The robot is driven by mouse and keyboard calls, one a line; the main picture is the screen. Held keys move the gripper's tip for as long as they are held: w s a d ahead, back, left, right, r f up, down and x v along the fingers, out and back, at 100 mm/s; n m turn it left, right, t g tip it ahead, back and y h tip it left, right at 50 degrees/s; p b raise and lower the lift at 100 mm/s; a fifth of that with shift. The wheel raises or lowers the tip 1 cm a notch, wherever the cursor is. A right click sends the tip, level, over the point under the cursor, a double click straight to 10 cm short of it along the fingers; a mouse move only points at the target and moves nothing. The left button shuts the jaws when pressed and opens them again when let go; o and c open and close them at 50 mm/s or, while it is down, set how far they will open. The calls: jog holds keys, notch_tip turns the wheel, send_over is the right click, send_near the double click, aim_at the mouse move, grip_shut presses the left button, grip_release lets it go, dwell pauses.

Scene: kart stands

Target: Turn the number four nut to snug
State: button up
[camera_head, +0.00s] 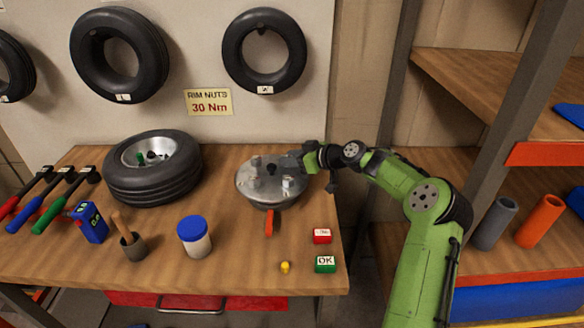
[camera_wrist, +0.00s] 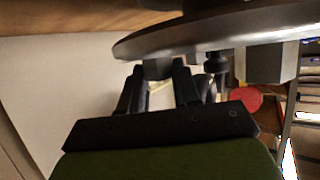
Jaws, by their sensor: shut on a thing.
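A round grey metal rim (camera_head: 262,198) sits on a stand on the bench, with several nuts and studs on its top face. My gripper (camera_head: 288,163) reaches in from the right, low over the rim's far side. In the wrist view the rim (camera_wrist: 200,36) shows upside down along the top. There my gripper's two dark fingers (camera_wrist: 158,82) are closed around a grey nut (camera_wrist: 157,68) at the rim's face. I cannot read any number on it. A pale nut (camera_head: 288,184) stands nearer the front right of the rim.
A tire (camera_head: 150,187) lies left of the rim. A blue-lidded jar (camera_head: 194,236), a cup (camera_head: 132,246) and a blue device (camera_head: 89,222) stand in front. A wall sign (camera_head: 209,102) reads "RIM NUTS 30 Nm".

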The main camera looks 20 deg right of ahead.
jog(key=shift+a+m+t+h+b, duration=0.1)
jog(key=shift+m+t+h+b, duration=0.3)
jog(key=shift+m+h+b, duration=0.5)
jog(key=o, duration=1.1)
jog(key=shift+c, duration=0.2)
jog(key=p+v, duration=0.1)
jog(key=v, duration=1.1)
jog(key=shift+s, duration=0.1)
